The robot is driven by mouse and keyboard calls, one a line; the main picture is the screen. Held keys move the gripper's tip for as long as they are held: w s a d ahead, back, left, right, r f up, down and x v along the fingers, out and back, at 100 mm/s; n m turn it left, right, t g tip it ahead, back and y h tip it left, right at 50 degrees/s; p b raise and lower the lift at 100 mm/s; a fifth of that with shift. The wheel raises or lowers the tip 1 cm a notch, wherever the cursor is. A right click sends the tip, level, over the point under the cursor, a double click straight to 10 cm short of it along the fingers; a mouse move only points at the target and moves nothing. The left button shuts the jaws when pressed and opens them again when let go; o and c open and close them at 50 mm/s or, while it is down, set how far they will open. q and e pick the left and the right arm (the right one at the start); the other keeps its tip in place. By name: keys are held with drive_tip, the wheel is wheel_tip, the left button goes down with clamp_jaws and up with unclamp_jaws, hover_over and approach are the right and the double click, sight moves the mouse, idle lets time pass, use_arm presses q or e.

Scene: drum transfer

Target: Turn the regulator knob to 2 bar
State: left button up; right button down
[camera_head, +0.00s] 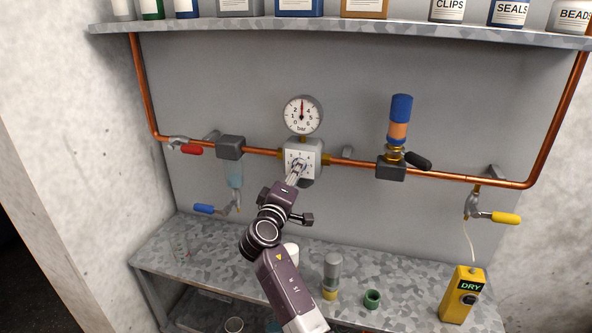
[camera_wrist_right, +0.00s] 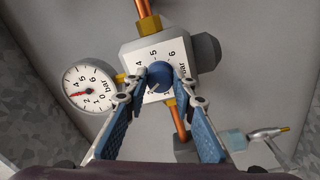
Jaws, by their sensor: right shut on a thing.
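The regulator (camera_head: 303,158) is a pale block on the copper pipe, with a numbered dial face. Its blue knob (camera_wrist_right: 160,75) sits between the fingertips of my right gripper (camera_head: 297,170), which is shut on it. In the right wrist view the fingers (camera_wrist_right: 160,82) stand on either side of the knob, and 4, 5 and 6 are readable on the face around it. The knob's pointer is not clear. The round bar gauge (camera_head: 302,114) above the regulator has its red needle pointing about straight up, between 2 and 4. It also shows in the right wrist view (camera_wrist_right: 90,86). My left gripper is out of view.
A red-handled valve (camera_head: 190,149) and a grey block are left of the regulator; a blue-orange cylinder (camera_head: 400,118) with a black-handled valve is right. Below are blue- and yellow-handled valves. The grey bench (camera_head: 400,273) holds a yellow DRY device (camera_head: 462,295) and small containers.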

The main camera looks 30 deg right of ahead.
drive_tip(key=shift+r+n+p, duration=0.25)
drive_tip(key=shift+n+p, duration=0.25)
drive_tip(key=shift+n, duration=0.7)
drive_tip(key=c, duration=1.8)
unclamp_jaws()
drive_tip(key=shift+o, duration=1)
drive_tip(key=shift+d+f, duration=0.1)
drive_tip(key=shift+f, duration=0.1)
